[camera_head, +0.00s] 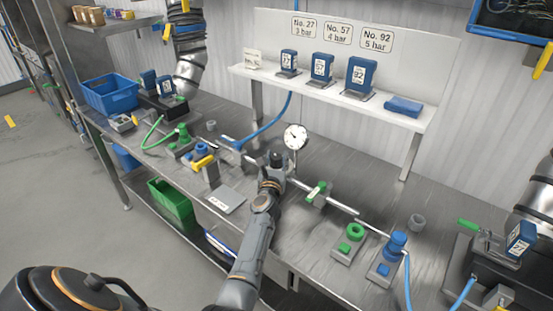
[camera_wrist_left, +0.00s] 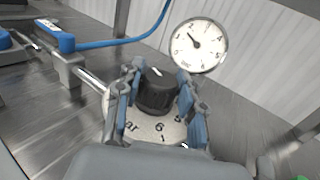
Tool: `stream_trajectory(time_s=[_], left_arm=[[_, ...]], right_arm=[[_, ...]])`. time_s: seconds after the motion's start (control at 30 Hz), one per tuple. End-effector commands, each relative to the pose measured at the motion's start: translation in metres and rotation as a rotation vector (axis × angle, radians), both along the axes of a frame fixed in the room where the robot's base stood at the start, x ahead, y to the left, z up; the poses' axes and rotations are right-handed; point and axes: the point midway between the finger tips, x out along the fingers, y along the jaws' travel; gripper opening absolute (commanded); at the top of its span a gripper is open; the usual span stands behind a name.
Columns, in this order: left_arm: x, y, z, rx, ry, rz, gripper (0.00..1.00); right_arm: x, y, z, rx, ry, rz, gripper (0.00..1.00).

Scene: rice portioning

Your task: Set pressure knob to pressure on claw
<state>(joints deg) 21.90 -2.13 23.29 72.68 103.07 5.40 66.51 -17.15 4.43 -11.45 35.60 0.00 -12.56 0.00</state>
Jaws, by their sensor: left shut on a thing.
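My left gripper (camera_head: 275,172) is shut on the black pressure knob (camera_wrist_left: 157,92), with one finger on each side of it in the left wrist view, where the gripper also shows (camera_wrist_left: 158,95). The knob has a white mark on its top, pointing toward the upper left. A pale dial plate (camera_wrist_left: 158,128) lies under it; a 6 is readable and other marks are partly hidden. A round white gauge (camera_head: 295,137) stands behind the knob; its needle points up and left in the left wrist view (camera_wrist_left: 199,45). My right gripper is not in view.
A wall sign (camera_head: 338,32) reads No. 27 3 bar, No. 57 4 bar, No. 92 5 bar. Blue labelled blocks stand on the white shelf (camera_head: 335,97). A block apparently marked 27 (camera_head: 520,240) sits at the right station. Green and blue valves (camera_head: 353,238) stand along the metal bench (camera_head: 300,210).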

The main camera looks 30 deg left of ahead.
Motion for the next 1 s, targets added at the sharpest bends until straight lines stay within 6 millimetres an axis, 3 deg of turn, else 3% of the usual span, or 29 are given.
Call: stream_trajectory(time_s=[0.57,0.8,1.0], left_arm=[[-0.001,0.002,0.003,0.005,0.005,-0.105,0.07],[-0.001,0.003,0.002,0.002,0.003,-0.295,0.07],[0.000,0.004,-0.002,0.004,0.003,-0.486,0.07]], right_arm=[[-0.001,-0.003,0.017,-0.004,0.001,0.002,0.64],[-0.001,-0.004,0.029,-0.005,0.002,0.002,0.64],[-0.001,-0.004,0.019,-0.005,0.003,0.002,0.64]])
